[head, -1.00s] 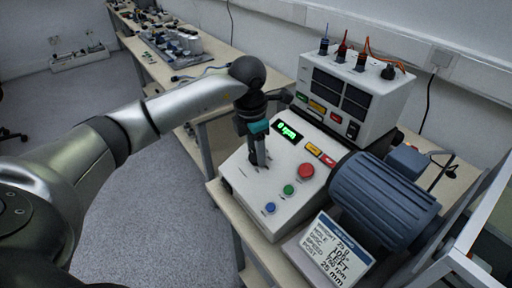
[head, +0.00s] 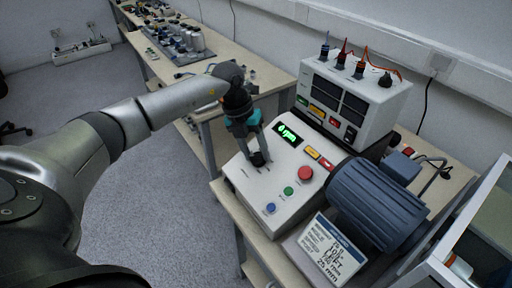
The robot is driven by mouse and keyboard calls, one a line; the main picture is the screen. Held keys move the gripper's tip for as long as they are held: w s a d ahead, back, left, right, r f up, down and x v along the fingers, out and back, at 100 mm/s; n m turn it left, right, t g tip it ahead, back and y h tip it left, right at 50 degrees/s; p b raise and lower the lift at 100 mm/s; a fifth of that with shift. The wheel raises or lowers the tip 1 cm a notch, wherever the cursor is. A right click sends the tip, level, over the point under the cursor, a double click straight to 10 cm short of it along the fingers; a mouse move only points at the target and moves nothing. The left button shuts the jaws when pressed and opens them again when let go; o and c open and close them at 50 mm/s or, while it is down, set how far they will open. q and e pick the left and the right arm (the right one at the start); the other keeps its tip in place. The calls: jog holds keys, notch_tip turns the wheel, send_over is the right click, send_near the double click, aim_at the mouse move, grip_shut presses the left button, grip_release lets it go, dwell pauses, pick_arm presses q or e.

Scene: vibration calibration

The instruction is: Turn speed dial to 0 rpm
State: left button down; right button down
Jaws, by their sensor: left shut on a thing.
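The control box (head: 240,182) stands on the bench, with a sloped pale top. Its green display (head: 288,134) seems to read 0 rpm, though the digit is small. The speed dial (head: 259,159) is a dark knob on the box's upper left, mostly hidden by the fingers. My left gripper (head: 257,154) reaches down from above and is shut on the dial, its fingers on either side. The dial's pointer cannot be made out. My right gripper is not in view.
Red (head: 305,173), green (head: 288,191) and blue (head: 270,208) buttons sit close to the dial. A blue ribbed motor (head: 383,205) is at right, with a printed card (head: 331,249) in front. An instrument box (head: 352,100) with cables stands behind.

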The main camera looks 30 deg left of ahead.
pick_arm(q)
jog(key=shift+n, duration=0.6)
jog(key=shift+c, duration=1.5)
grip_release()
jog(key=shift+a+r, duration=0.1)
jog(key=p+v, duration=0.2)
jog(key=v, duration=1.3)
jog(key=shift+s+a, duration=0.15)
jog(key=shift+a, duration=0.1)
jog(key=shift+d, duration=0.1)
